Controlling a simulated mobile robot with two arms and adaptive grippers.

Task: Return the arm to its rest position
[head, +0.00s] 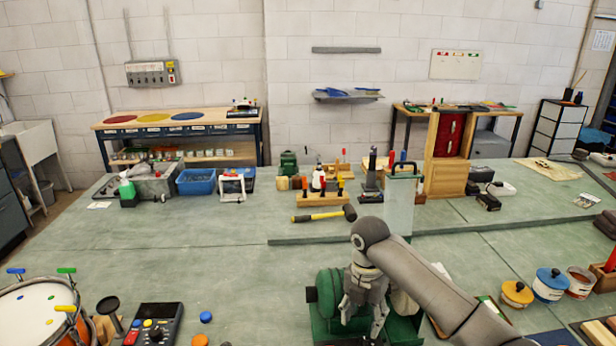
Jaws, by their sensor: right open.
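My right arm reaches in from the lower right over the green bench (200,265). My right gripper (363,318) points down with its fingers apart. It hangs in front of or over a green machine (324,300), and I cannot tell whether it touches it. Nothing shows between the fingers. My left gripper is not in the head view. A drum (30,315) with coloured clamps stands at the lower left.
A hammer (325,214) lies behind the arm, by a wooden tool rack (322,197). A pale upright panel (399,208) stands behind my wrist. Paint pots (550,284) stand at right. A control box (155,324) is at lower left. The bench's left middle is clear.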

